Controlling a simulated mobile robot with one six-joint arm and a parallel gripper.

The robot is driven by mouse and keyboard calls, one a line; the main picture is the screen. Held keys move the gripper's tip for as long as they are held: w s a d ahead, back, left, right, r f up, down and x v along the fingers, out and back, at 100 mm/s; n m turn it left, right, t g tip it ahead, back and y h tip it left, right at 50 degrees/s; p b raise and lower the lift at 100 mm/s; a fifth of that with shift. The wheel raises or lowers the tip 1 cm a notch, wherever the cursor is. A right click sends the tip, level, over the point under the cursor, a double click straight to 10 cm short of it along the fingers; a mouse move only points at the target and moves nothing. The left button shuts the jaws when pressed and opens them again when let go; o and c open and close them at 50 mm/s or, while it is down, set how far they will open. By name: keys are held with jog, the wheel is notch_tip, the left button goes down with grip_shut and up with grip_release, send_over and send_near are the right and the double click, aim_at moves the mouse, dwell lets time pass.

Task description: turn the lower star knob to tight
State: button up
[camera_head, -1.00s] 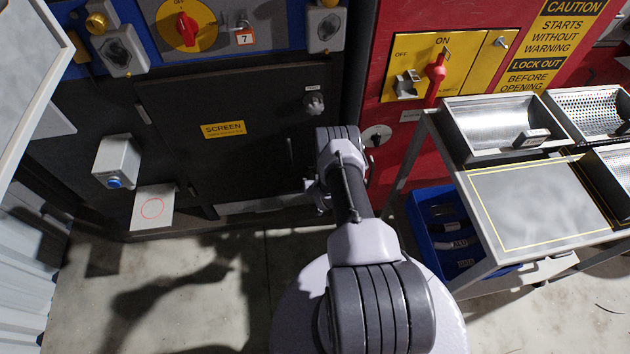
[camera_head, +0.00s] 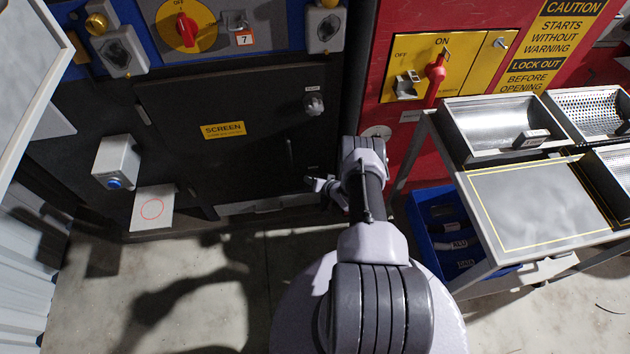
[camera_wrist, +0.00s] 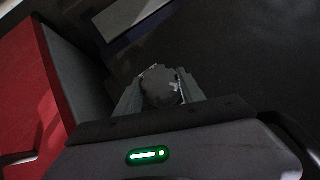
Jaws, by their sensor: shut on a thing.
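The lower star knob (camera_wrist: 160,86) is a dark grey lobed knob in the wrist view, between the two fingers of my gripper (camera_wrist: 161,95). The fingers are shut on its sides. In the head view my gripper (camera_head: 318,184) is at the lower right of the black screen door (camera_head: 225,165), and the lower knob is mostly hidden there. Its tight or loose position cannot be read. The upper star knob (camera_head: 314,104) is grey and sits above, near the door's right edge, clear of my gripper.
A red cabinet (camera_head: 392,80) stands right of the door. A metal table (camera_head: 540,205) with trays is at the right, with a blue bin (camera_head: 425,215) under it. A grey box with a blue button (camera_head: 117,160) is at the left. Bare floor lies in front.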

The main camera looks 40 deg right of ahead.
jog(key=shift+d+m+t+y, duration=0.1)
jog(key=shift+m+t+y, duration=1)
jog(key=shift+y, duration=0.1)
jog(key=o, duration=1.4)
jog(key=shift+c, duration=0.2)
jog(key=p+v, duration=0.6)
jog(key=v, duration=1.1)
jog(key=shift+s+p, duration=0.25)
jog(key=shift+p, duration=0.15)
jog(key=shift+d, duration=0.2)
